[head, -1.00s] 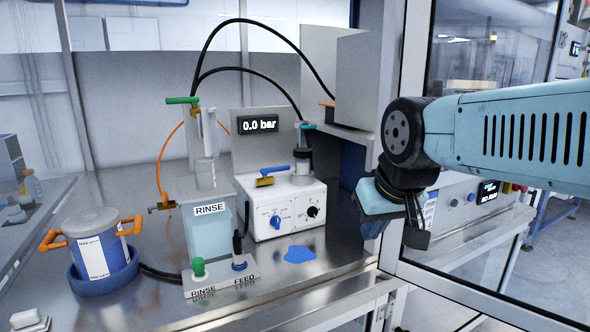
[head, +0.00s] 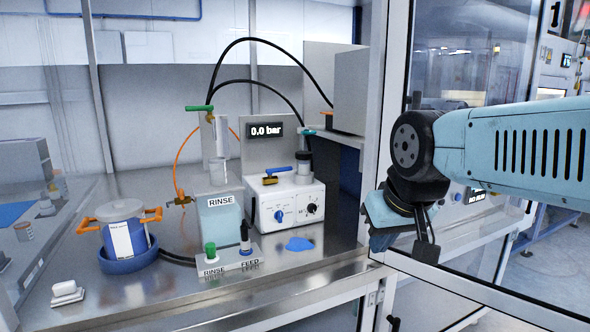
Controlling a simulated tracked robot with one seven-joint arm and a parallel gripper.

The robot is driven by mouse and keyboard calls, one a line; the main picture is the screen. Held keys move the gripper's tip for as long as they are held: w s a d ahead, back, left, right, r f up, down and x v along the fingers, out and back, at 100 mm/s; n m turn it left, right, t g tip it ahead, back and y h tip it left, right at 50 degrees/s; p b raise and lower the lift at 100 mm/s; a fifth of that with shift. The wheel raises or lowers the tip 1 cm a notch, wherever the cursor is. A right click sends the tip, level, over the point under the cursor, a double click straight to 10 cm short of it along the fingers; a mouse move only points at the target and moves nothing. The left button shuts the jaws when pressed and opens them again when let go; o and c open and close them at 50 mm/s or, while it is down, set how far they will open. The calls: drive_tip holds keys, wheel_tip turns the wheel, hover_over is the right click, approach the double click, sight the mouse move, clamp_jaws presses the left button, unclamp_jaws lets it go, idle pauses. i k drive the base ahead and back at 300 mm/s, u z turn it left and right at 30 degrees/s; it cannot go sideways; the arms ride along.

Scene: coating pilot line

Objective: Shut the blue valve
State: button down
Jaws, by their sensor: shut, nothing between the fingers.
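The blue valve (head: 279,170) sits on top of a white control box at the middle of the bench. Its blue lever lies near level above a small brass body, pointing right. My gripper (head: 425,243) is at the right, in front of the glass door frame. It hangs downward, shut and empty, well apart from the valve. Its fingertips are small and dark, partly merged with the wrist.
The white box (head: 301,228) has a blue knob; a display above reads 0.0 bar. A door frame (head: 397,90) stands beside my arm.

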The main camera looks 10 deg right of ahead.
sight(278, 170)
drive_tip(key=u, duration=0.15)
drive_tip(key=i, duration=0.9)
drive_tip(key=z, duration=0.1)
